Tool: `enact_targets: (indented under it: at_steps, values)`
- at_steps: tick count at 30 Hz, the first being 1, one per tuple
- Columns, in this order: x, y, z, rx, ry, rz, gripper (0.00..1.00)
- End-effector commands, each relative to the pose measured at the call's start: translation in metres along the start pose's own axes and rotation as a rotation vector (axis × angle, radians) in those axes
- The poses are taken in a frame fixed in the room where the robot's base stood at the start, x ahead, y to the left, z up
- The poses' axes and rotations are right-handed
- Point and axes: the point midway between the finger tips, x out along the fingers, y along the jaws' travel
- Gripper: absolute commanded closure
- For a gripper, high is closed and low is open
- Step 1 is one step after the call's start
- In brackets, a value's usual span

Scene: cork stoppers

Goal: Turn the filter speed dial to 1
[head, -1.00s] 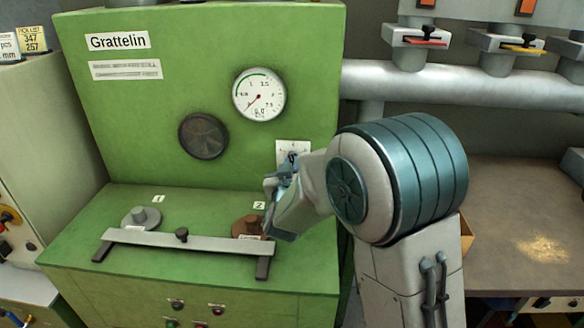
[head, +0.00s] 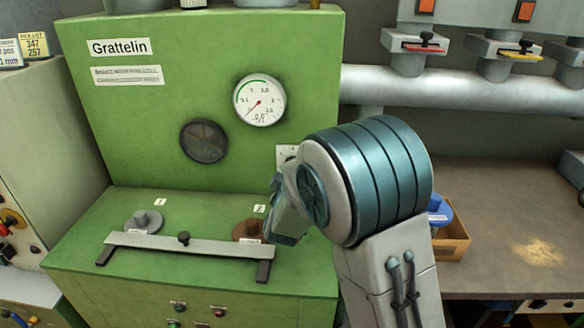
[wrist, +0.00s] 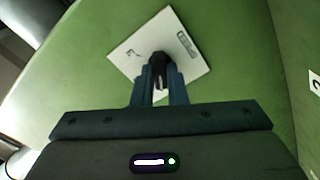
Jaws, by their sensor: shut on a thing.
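The filter speed dial is a black knob (wrist: 158,60) on a white square plate (wrist: 187,50), seen in the wrist view on the green machine panel. My gripper (wrist: 160,82) has its two fingers closed around the knob. The plate appears rotated in this view, and most of its markings are hidden or too small to read. In the head view the plate (head: 281,157) shows only as a sliver behind my gripper (head: 277,190); the knob is hidden there. I cannot tell which number the knob points to.
The green machine (head: 130,120) carries a round gauge (head: 259,100) and a dark round vent (head: 204,141). Below are a grey bar (head: 190,244), a grey stopper-like disc (head: 142,221) and a brown one (head: 249,230).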

Motion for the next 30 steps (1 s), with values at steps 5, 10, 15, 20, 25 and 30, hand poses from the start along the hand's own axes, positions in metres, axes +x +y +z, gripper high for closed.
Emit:
enact_targets:
  at_steps: [5,10,15,20,25,30]
  values:
    - [-0.0001,-0.0001,-0.0009,-0.036,0.002,-0.001,1.0]
    - [-0.0001,-0.0003,-0.0007,-0.047,0.002,0.0,1.0]
    - [-0.0001,-0.0004,-0.0006,-0.047,0.002,0.0,1.0]
    - [0.0,-0.0003,-0.0006,-0.047,0.002,0.0,0.79]
    - [0.0,-0.0002,-0.0003,-0.046,0.001,0.0,0.65]
    - [-0.0006,-0.0001,0.0,-0.046,0.0,0.0,0.65]
